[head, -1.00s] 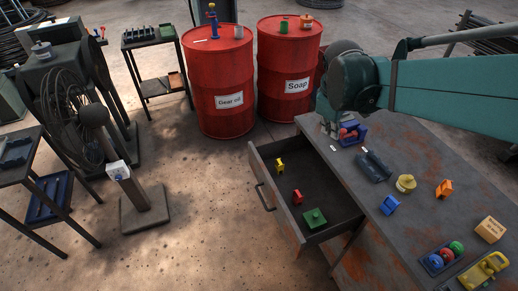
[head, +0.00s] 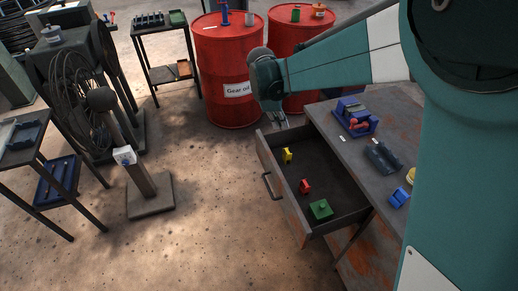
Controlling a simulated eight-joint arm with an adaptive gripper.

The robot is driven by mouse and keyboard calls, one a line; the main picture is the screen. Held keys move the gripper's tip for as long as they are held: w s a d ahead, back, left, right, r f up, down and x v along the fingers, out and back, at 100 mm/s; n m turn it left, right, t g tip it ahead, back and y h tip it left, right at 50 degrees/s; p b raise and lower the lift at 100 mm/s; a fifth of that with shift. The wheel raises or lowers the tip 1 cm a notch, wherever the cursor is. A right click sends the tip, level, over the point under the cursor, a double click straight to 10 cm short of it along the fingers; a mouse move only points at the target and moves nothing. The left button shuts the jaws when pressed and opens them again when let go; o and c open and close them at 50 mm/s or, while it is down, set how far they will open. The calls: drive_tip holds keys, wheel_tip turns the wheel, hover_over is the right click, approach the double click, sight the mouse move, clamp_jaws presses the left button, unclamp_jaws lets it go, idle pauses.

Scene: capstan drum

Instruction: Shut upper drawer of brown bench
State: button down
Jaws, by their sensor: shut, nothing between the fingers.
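The brown bench (head: 330,119) stands at the right, its rusty top partly hidden by my arm. Its upper drawer (head: 335,177) is pulled well out to the left, with a dark handle (head: 268,186) on its front panel. Inside it lie a yellow item (head: 287,155), a red item (head: 305,186) and a green block (head: 320,209). My gripper (head: 279,124) hangs just beyond the drawer's far end, near its far corner, with its fingers pointing down. It is small here, and looks shut and empty. I cannot tell whether it touches the drawer.
A blue and red vise (head: 354,117), a dark tray-like part (head: 383,157) and a blue item (head: 398,197) are on the bench top. Red drums (head: 222,60) stand behind my gripper. A post on a square base (head: 150,198) stands left. The floor before the drawer is clear.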

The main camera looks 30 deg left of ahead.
drive_tip(key=s+a+f+n+b, duration=0.1)
drive_tip(key=s+a+f+n, duration=0.1)
drive_tip(key=a+f, duration=0.6)
drive_tip(key=s+a+f+n+h, duration=0.1)
drive_tip(key=s+a+f+n, duration=0.1)
drive_tip(key=a+f, duration=0.6)
drive_tip(key=shift+s+a+f+n+b, duration=0.15)
drive_tip(key=shift+a+f+n+b, duration=0.25)
drive_tip(key=shift+a+n, duration=0.4)
drive_tip(key=shift+r, duration=0.1)
drive_tip(key=shift+d, duration=0.1)
drive_tip(key=w+d+f+b, duration=0.3)
drive_tip(key=w+d+f, duration=0.2)
drive_tip(key=f, duration=0.4)
drive_tip(key=shift+w+d+f, duration=0.15)
drive_tip(key=shift+w+d, duration=0.05)
drive_tip(key=shift+w, duration=0.05)
drive_tip(key=shift+d, duration=0.1)
